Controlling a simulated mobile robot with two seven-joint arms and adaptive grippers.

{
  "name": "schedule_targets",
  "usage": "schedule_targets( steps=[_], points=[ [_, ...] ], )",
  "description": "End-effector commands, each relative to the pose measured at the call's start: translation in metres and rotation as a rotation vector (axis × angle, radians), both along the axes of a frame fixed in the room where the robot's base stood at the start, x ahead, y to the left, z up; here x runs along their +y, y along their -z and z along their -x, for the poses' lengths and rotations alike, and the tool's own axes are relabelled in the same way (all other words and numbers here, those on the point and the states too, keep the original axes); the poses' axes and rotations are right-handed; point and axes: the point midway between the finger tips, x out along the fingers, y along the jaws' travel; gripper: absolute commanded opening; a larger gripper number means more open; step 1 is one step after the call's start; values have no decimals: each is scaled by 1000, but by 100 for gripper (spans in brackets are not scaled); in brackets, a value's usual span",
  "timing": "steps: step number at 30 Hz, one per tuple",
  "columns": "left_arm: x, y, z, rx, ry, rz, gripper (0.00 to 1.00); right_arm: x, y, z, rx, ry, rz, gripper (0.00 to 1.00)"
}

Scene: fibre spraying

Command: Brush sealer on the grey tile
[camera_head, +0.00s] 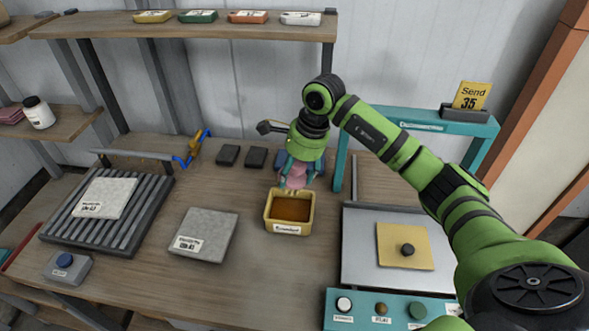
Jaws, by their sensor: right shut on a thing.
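A grey tile (205,232) with a white label lies flat on the wooden table, left of centre. A yellow tray (271,222) holding brown liquid (290,208) stands to its right; the small label on its front is too blurred to read. My right gripper (299,171) points down just above the tray's back edge. It is shut on a pink thing (296,176), perhaps the brush, whose lower end is close to the liquid. I cannot tell whether it touches it. My left gripper is not in view.
A paler tile (104,198) lies on a roller rack (134,215) at left. Two dark blocks (228,155) sit behind the tray. At right are a metal plate with a yellow sheet (394,256), a teal control panel (365,322) and a teal frame (390,116). Table between tile and tray is clear.

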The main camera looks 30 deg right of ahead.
Motion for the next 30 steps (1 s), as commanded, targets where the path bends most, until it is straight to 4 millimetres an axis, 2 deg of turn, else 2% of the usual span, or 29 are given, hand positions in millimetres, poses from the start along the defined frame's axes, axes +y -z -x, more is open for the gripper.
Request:
schedule_targets(
  steps=[6,15,30],
  points=[
    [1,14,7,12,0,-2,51,0,23,0,1,1,-2,36],
    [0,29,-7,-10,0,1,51,0,53,0,1,2,-1,36],
    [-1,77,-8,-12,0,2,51,-1,104,0,0,0,1,36]
  ],
)
